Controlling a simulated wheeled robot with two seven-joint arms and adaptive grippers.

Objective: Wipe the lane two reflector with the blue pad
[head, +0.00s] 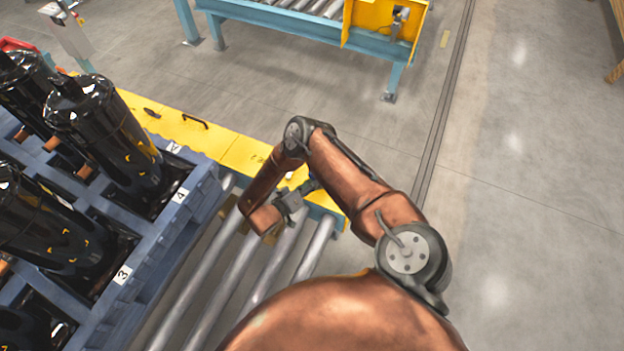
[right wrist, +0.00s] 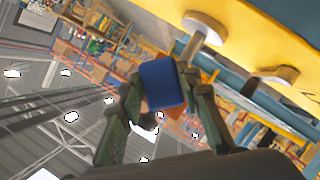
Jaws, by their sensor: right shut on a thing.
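In the right wrist view my right gripper (right wrist: 160,88) is shut on the blue pad (right wrist: 162,84), which sits between its two fingertips. A round pale reflector (right wrist: 206,26) on a stem stands out from a yellow surface, just beyond and above the pad. A gap shows between pad and reflector in the picture. A second similar round piece (right wrist: 275,76) is further right. In the head view my right gripper (head: 308,190) is by the yellow rail (head: 240,150), near its "2" mark; the pad cannot be made out there. My left gripper is out of view.
A blue pallet (head: 150,245) with several black compressors (head: 105,130) stands at left, on grey rollers (head: 235,275). Dark handle-like pieces (head: 195,121) lie on the rail. Another teal-framed conveyor (head: 280,20) is at the back. The floor at right is clear.

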